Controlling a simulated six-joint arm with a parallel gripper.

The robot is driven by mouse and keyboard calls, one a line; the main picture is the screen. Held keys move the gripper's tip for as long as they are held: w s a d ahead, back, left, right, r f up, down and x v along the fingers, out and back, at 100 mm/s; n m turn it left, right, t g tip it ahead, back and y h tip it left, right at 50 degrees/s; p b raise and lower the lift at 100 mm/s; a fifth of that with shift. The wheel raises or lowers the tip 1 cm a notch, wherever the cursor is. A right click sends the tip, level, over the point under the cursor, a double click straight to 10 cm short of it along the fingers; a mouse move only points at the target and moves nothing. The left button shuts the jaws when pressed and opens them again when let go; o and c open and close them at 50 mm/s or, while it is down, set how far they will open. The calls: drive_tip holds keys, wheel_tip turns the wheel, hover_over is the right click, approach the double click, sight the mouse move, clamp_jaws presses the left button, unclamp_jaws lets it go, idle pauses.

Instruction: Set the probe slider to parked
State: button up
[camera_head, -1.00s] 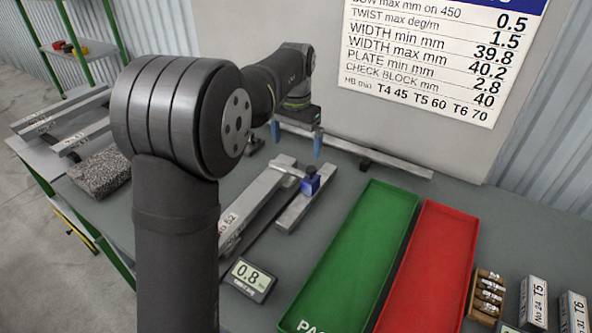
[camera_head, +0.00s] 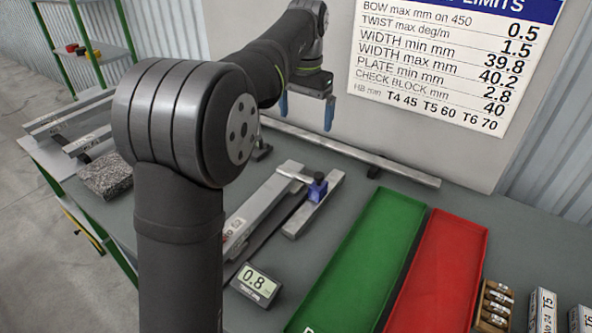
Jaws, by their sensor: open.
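The probe slider (camera_head: 317,188), a small blue block with a dark knob on top, sits on a light grey metal rail (camera_head: 303,217) in the middle of the table. A pale rod reaches left from it over a long metal bar (camera_head: 262,205). A small display (camera_head: 256,283) in front reads 0.8. My gripper (camera_head: 306,112) has blue fingers spread apart, with nothing between them. It hangs in the air above and behind the slider, not touching it.
A green tray (camera_head: 404,205) and a red tray (camera_head: 472,230) lie to the right. A long straight bar (camera_head: 410,174) runs along the back below the limits sign (camera_head: 440,60). A granite block (camera_head: 105,178) and more bars (camera_head: 70,120) are at left.

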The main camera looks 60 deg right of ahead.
sight(320, 174)
drive_tip(key=shift+r, duration=0.2)
drive_tip(key=shift+c, duration=0.7)
drive_tip(key=s+m, duration=0.1)
drive_tip(key=s+r, duration=0.1)
drive_tip(key=s, duration=0.1)
drive_tip(key=s+r+m, duration=0.1)
drive_tip(key=shift+s+d+m, duration=0.1)
drive_tip(key=shift+s+m, duration=0.2)
drive_tip(key=shift+s, duration=0.1)
drive_tip(key=c, duration=1)
wheel_tip(320, 174, down, 18)
drive_tip(key=shift+r, duration=0.25)
clamp_jaws()
